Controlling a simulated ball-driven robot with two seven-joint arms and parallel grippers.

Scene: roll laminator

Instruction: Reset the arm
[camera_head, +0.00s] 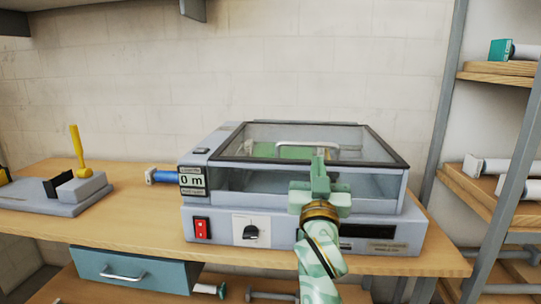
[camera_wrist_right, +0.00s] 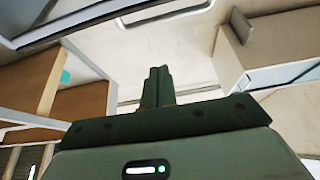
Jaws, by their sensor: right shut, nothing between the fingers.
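My right gripper (camera_head: 319,172) is shut and empty, raised in front of the roll laminator (camera_head: 215,228) with its fingers pointing up. In the head view it overlaps the right part of the laminator's front; I cannot tell whether it touches. Its closed fingers also show in the right wrist view (camera_wrist_right: 158,88). The laminator has a closed clear lid (camera_head: 345,139) with a handle, and something green lies under it. On its front are a red switch (camera_head: 202,229) and a dark knob (camera_head: 251,232). My left gripper is in neither view.
The laminator stands on a wooden table (camera_head: 140,228). A grey device with a yellow lever (camera_head: 77,150) is at the left. A blue roll (camera_head: 165,176) sticks out beside the display. A teal drawer (camera_head: 130,268) is below. Shelves with rolls (camera_head: 497,70) stand at the right.

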